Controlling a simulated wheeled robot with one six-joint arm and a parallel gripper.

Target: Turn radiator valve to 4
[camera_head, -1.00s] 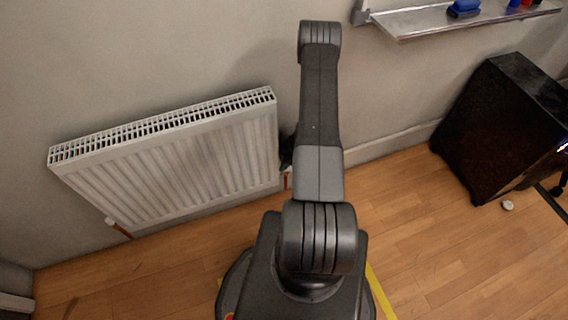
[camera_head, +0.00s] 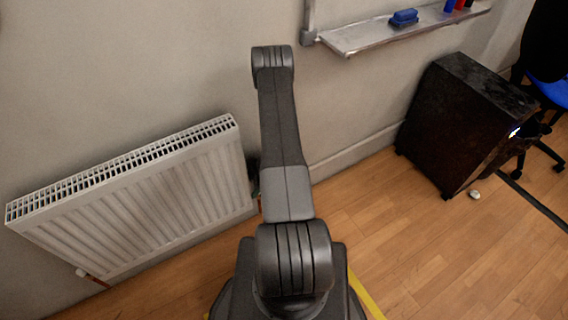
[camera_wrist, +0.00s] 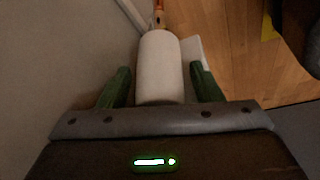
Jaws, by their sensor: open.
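The white radiator (camera_head: 140,200) hangs on the wall at the left of the head view. The white cylindrical valve head (camera_wrist: 160,68) shows in the wrist view, with a copper-coloured pipe end beyond it. My gripper (camera_wrist: 160,82) is open, with one green finger on each side of the valve head and small gaps visible. I cannot make out any numbers on the valve head. In the head view my arm hides the gripper and most of the area at the radiator's right end.
A black cabinet (camera_head: 465,120) stands on the wooden floor at the right. A whiteboard tray (camera_head: 400,30) with a blue eraser (camera_head: 404,18) sticks out from the wall above. A small pale object (camera_head: 475,195) lies by the cabinet. Floor (camera_head: 390,230) between arm and cabinet is clear.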

